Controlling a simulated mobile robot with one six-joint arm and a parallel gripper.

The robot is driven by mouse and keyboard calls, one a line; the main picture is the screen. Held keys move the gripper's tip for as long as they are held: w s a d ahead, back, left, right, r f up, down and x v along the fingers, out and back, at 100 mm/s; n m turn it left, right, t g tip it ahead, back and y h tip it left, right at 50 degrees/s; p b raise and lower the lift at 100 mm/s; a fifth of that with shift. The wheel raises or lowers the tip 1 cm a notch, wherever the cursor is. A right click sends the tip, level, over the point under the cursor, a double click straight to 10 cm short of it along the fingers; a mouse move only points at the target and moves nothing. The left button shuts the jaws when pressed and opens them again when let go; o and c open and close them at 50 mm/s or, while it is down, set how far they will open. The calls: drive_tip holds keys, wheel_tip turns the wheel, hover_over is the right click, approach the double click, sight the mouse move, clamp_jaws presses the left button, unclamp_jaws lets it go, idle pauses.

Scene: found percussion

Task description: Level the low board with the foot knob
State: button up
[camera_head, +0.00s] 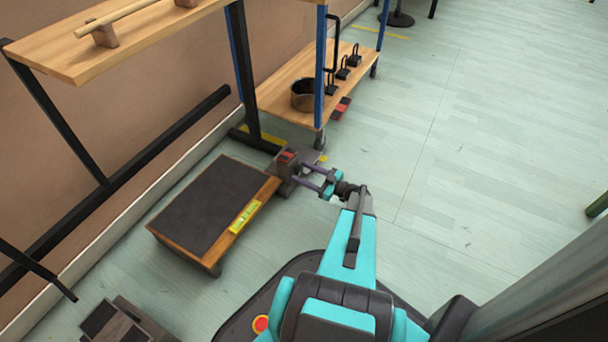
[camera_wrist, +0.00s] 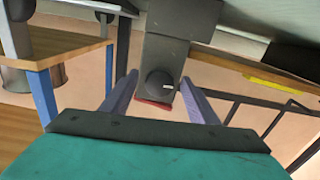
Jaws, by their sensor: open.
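The low board (camera_head: 208,205) has a dark top and wooden edges and stands low on the floor at left centre in the head view. A yellow-green spirit level (camera_head: 245,216) lies along its right edge. A dark foot knob block with a red part (camera_head: 287,158) stands by the board's upper right corner. My gripper (camera_head: 297,174) is open and reaches that block from the right. In the wrist view the dark round knob (camera_wrist: 160,84) shows between my two fingers (camera_wrist: 158,79), with red at its lower edge. I cannot tell whether the fingers touch it.
A wheeled wooden shelf cart (camera_head: 275,97) with a metal pot (camera_head: 304,95) and several dark weights stands behind the knob. A wooden bench (camera_head: 60,45) is at upper left. Grey blocks (camera_head: 118,322) lie at lower left.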

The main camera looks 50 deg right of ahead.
drive_tip(key=shift+w, duration=0.15)
drive_tip(key=c, duration=1)
drive_tip(key=shift+c, duration=0.2)
